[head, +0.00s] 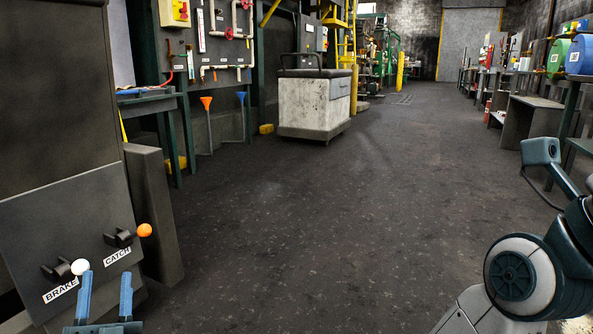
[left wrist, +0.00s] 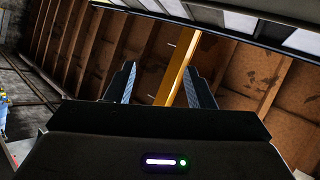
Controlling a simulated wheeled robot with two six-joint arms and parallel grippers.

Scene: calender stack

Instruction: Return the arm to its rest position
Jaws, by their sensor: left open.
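My left gripper (head: 105,297) is at the bottom left of the head view, its two blue fingers apart and pointing up, with nothing between them. In the left wrist view its fingers (left wrist: 160,85) are also apart, against the ceiling beams. A grey panel (head: 45,225) stands behind it in the head view, with a white-knobbed lever marked BRAKE (head: 80,267) and an orange-knobbed lever marked CATCH (head: 145,230). The left fingertips appear just below the white knob; I cannot tell the depth gap. My right arm shows at the lower right; its gripper is not in view.
A grey cabinet cart (head: 314,105) stands farther back. An orange funnel (head: 207,104) and a blue funnel (head: 241,99) stand by the left wall. Benches with drums (head: 578,55) line the right side. The dark floor (head: 330,220) in the middle is clear.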

